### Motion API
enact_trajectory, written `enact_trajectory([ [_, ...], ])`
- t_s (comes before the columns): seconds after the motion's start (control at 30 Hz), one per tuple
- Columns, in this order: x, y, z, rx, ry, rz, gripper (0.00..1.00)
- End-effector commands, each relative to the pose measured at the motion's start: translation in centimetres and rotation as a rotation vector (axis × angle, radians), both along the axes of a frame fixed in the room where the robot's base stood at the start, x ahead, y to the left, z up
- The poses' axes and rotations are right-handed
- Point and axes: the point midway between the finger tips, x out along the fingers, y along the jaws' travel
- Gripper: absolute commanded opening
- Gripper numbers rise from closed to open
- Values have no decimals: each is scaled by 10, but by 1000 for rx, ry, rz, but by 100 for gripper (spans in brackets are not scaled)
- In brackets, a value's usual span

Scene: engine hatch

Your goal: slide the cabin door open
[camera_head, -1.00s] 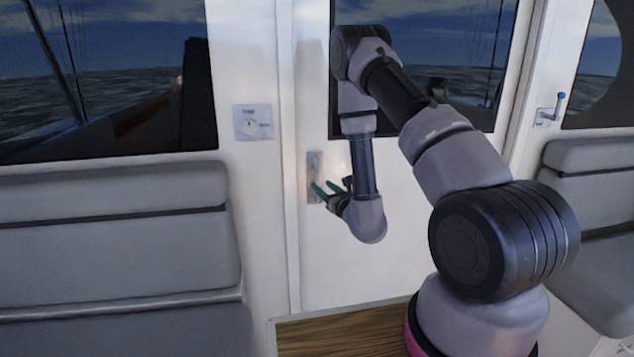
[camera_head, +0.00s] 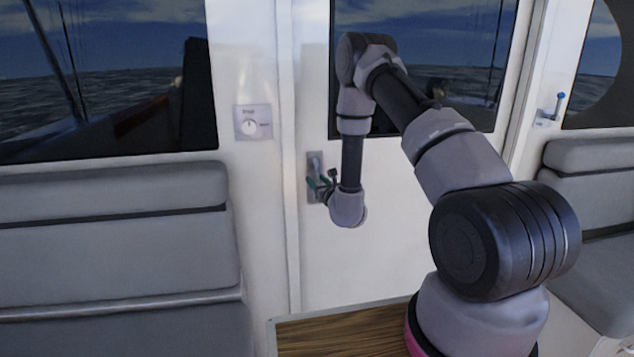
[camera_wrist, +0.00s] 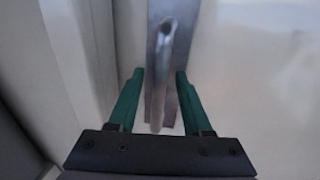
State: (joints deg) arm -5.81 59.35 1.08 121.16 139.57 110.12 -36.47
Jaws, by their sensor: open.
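The white cabin door (camera_head: 400,240) with a dark window stands in the middle of the head view, its left edge against the white frame. Its metal handle (camera_head: 315,168) sits on a plate near that left edge. My gripper (camera_head: 318,186) is at the lower part of the handle plate. In the wrist view, the handle (camera_wrist: 160,75) points toward the camera between the two green fingers of my gripper (camera_wrist: 158,95). The fingers are open, one on each side of the handle, with gaps on both sides. The head view shows the door in its frame with no visible gap.
A small switch panel (camera_head: 252,122) is on the wall left of the door. Grey padded seats stand at the left (camera_head: 110,240) and right (camera_head: 590,190). A lever with a blue knob (camera_head: 558,103) is on the right wall. A wooden surface (camera_head: 345,335) lies below the door.

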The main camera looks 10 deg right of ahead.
Motion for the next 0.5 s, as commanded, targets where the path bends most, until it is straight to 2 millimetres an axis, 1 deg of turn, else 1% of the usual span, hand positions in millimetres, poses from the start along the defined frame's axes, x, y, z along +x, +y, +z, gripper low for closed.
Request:
enact_trajectory([
  [0.2,0,0,0,0,0,0,50],
  [0.27,0,0,0,0,0,0,27],
  [0.3,0,0,0,0,0,1,11],
  [0.33,0,0,0,0,0,1,0],
  [0.5,0,0,0,0,0,1,0],
])
